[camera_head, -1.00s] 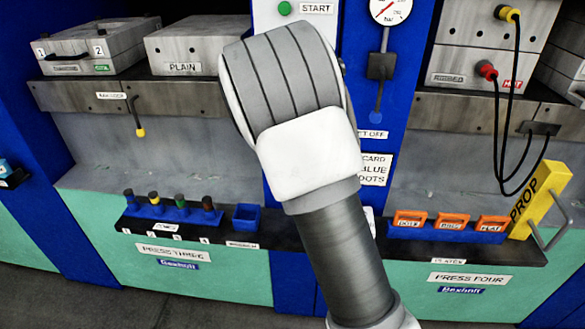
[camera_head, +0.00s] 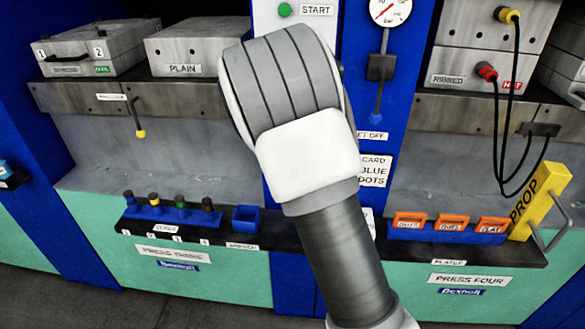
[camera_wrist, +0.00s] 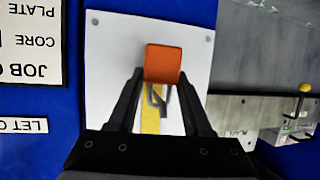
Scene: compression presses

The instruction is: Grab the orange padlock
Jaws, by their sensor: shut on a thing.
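The orange padlock (camera_wrist: 165,64) shows in the wrist view as a small orange block with a grey shackle on its near side. My gripper (camera_wrist: 160,76) has a black finger on each side of it, and its fingertips are closed against the block. A white plate (camera_wrist: 108,50) fixed to the blue panel lies behind the padlock, with a yellow strip (camera_wrist: 151,122) below the shackle. I cannot tell whether the padlock touches the plate. In the head view my arm hides the gripper and the padlock.
Labels (camera_wrist: 32,40) are on the blue panel at left in the wrist view. A yellow-tipped lever (camera_wrist: 305,88) stands at right. In the head view, orange-framed pieces (camera_head: 450,222) sit in a blue holder beside the yellow prop (camera_head: 538,202). Black cables (camera_head: 508,130) hang above.

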